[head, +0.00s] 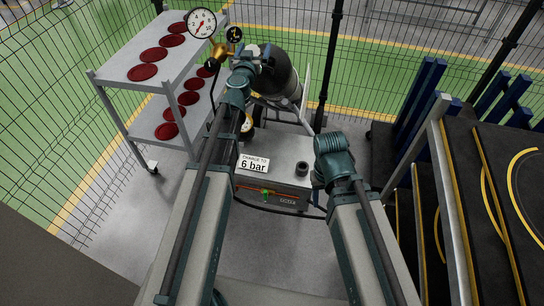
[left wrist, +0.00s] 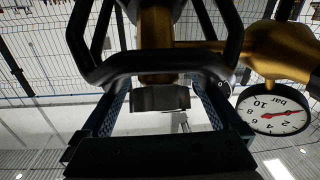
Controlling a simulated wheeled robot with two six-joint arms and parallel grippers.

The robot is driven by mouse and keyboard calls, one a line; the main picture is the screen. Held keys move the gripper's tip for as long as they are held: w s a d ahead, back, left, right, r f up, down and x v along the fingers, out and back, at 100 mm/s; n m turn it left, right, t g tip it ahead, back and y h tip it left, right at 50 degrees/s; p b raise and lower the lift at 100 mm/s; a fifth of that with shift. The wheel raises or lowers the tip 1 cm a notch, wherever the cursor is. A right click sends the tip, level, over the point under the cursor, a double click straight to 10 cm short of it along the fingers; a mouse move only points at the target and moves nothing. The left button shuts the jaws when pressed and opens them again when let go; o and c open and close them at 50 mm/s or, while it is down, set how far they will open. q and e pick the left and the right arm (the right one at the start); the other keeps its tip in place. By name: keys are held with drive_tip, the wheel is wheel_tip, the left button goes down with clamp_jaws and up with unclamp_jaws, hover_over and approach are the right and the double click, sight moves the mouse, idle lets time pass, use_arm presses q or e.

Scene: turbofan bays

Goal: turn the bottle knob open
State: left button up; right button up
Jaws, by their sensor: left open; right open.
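The dark gas bottle (head: 282,74) lies tilted at the back centre, with brass fittings (head: 221,53) at its neck. My left gripper (head: 262,56) is at the bottle's neck end; its fingers are small and partly hidden in the head view. In the left wrist view my left gripper (left wrist: 163,108) is open, its textured fingers on either side of a grey round end piece (left wrist: 160,97) below a brass stem (left wrist: 156,40). A black rounded frame (left wrist: 155,62) crosses there; I cannot tell which part is the knob or whether the fingers touch it. My right gripper is not visible; only its arm shows.
A pressure gauge (head: 201,23) and a smaller dark gauge (head: 234,34) stand beside the neck. A grey box (head: 283,160) with a "6 bar" sign (head: 253,164) stands below. A shelf cart (head: 118,88) is left, blue-postered racks (head: 420,90) right, wire fencing behind.

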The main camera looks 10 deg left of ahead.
use_arm(q)
drive_tip(key=shift+r+m+h, duration=0.1)
drive_tip(key=shift+m+h, duration=0.7)
drive_tip(key=shift+m, duration=0.2)
drive_tip(key=m+h, duration=0.2)
drive_tip(key=m, duration=0.1)
drive_tip(key=shift+d+h, duration=0.15)
drive_tip(key=shift+h, duration=0.15)
drive_tip(key=s+a, duration=0.2)
drive_tip(key=s, duration=1.2)
drive_tip(key=s+d+f+m+g+h, duration=0.2)
drive_tip(key=s+d+f+g+h, duration=0.15)
drive_tip(key=d+f+g, duration=0.5)
drive_tip(key=s+d+f+n+g+y, duration=0.1)
drive_tip(key=s+d+f+g, duration=0.1)
drive_tip(key=s+f, duration=0.2)
drive_tip(key=s+d+f+n+g+y, duration=0.1)
drive_tip(key=s+d+f+g+y, duration=0.1)
drive_tip(key=s+f, duration=0.3)
drive_tip(key=shift+s+d+f+g+b, duration=0.25)
drive_tip(key=shift+f+g, duration=0.6)
drive_tip(key=shift+f, duration=0.65)
drive_tip(key=shift+w, duration=0.1)
